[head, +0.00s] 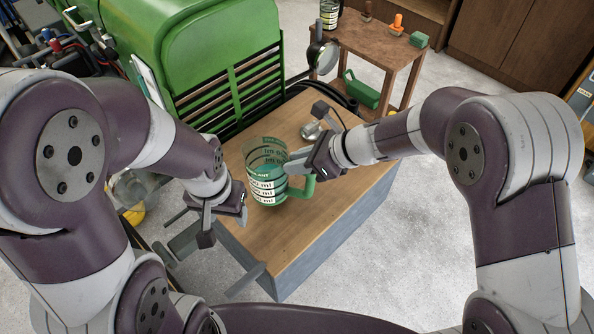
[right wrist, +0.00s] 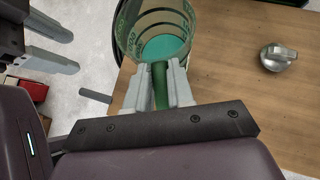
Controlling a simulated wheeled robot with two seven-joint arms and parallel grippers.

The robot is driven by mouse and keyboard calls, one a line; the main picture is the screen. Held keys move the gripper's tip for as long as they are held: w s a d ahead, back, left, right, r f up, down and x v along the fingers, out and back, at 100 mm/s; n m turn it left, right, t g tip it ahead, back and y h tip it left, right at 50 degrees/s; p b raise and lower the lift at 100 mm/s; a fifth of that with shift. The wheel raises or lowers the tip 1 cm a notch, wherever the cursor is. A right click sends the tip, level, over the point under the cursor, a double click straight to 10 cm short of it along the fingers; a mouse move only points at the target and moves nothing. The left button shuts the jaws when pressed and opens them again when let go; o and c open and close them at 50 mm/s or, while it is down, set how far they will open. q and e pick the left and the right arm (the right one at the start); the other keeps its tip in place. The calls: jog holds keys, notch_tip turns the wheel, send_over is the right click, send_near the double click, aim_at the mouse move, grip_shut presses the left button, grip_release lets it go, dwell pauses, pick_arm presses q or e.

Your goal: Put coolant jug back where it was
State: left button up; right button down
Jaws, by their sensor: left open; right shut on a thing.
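The coolant jug (head: 264,172) is a clear measuring jug with green markings, a green handle and green liquid at its bottom. It is upright at the wooden top of the workbench (head: 330,187); I cannot tell whether its base touches the wood. My right gripper (head: 300,162) is shut on its handle, and the right wrist view shows the handle (right wrist: 160,86) between the two fingers (right wrist: 160,88). My left gripper (head: 205,222) is open and empty, left of the jug by the bench's left edge.
A metal cap-like part (head: 311,131) lies on the bench behind the jug. The green tractor (head: 220,60) stands close behind the bench. A small wooden side table (head: 372,42) with several items is at the back right. The bench's right part is clear.

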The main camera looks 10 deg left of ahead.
aim_at(299, 191)
notch_tip(299, 191, down, 4)
jog(key=shift+s+r, duration=0.15)
jog(key=shift+w, duration=0.2)
jog(key=shift+s+f, duration=0.1)
jog(key=shift+f, duration=0.2)
jog(key=c, duration=1)
grip_release()
jog(key=shift+r, duration=0.25)
jog(key=v, duration=1.2)
jog(key=s+d+f+n+h, duration=0.2)
jog(key=s+d+n+h, duration=0.1)
jog(key=d+n, duration=0.2)
jog(key=s+d+f+n+h, duration=0.1)
jog(key=s+d+n+h, duration=0.2)
jog(key=n, duration=0.6)
jog(key=s+d+f+n+h, duration=0.2)
jog(key=s+d+n+h, duration=0.1)
jog(key=d+n, duration=0.4)
jog(key=shift+s+d+f+n+g+h, duration=0.1)
jog(key=shift+s+f+n+g+h, duration=0.1)
jog(key=shift+s, duration=0.25)
jog(key=shift+s+d+f+n+g+h, duration=0.1)
jog(key=shift+s+f+g+h, duration=0.1)
jog(key=shift+s, duration=0.25)
